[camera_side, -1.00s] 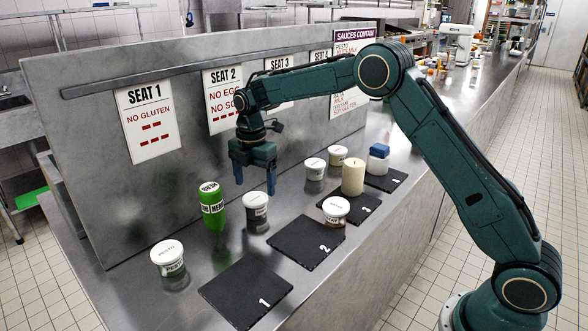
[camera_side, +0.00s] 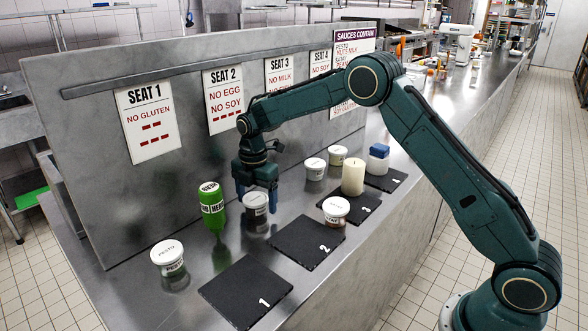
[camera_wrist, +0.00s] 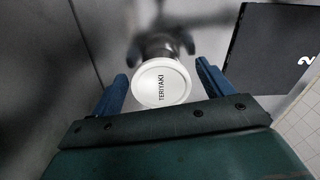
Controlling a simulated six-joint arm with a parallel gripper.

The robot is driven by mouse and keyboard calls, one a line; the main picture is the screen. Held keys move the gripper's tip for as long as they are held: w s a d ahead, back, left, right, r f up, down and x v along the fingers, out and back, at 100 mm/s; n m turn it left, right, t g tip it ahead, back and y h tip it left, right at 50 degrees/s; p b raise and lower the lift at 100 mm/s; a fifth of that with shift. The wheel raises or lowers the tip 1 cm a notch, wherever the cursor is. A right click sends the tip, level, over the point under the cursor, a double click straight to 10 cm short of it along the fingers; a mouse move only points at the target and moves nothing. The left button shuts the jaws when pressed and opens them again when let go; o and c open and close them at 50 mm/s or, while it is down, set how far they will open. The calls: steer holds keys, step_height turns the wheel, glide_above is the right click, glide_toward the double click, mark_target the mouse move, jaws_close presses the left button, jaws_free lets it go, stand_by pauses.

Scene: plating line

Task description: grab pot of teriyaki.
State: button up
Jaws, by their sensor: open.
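The teriyaki pot (camera_side: 255,204) is a small jar with a white lid, standing on the steel counter just left of slate 2. In the wrist view its lid (camera_wrist: 161,84) reads TERIYAKI and sits between the two blue fingers, slightly beyond their tips. My gripper (camera_side: 257,205) is open and points down, with its fingers beside the top of the pot. In the wrist view my gripper (camera_wrist: 161,84) shows a gap on both sides of the lid. The fingers do not visibly press on the pot.
A green bottle (camera_side: 212,207) stands close left of the pot, and a pesto pot (camera_side: 168,257) is at front left. Slate 2 (camera_side: 300,247) is bare; slate 1 (camera_side: 245,297) too. Another pot (camera_side: 336,207) and a cream candle (camera_side: 353,178) stand to the right.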

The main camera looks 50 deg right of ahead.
mark_target(257, 197)
stand_by(0.3)
steer(key=c, duration=0.9)
steer(key=shift+r, duration=0.1)
steer(key=shift+c, duration=0.2)
step_height(257, 197, up, 20)
stand_by(0.6)
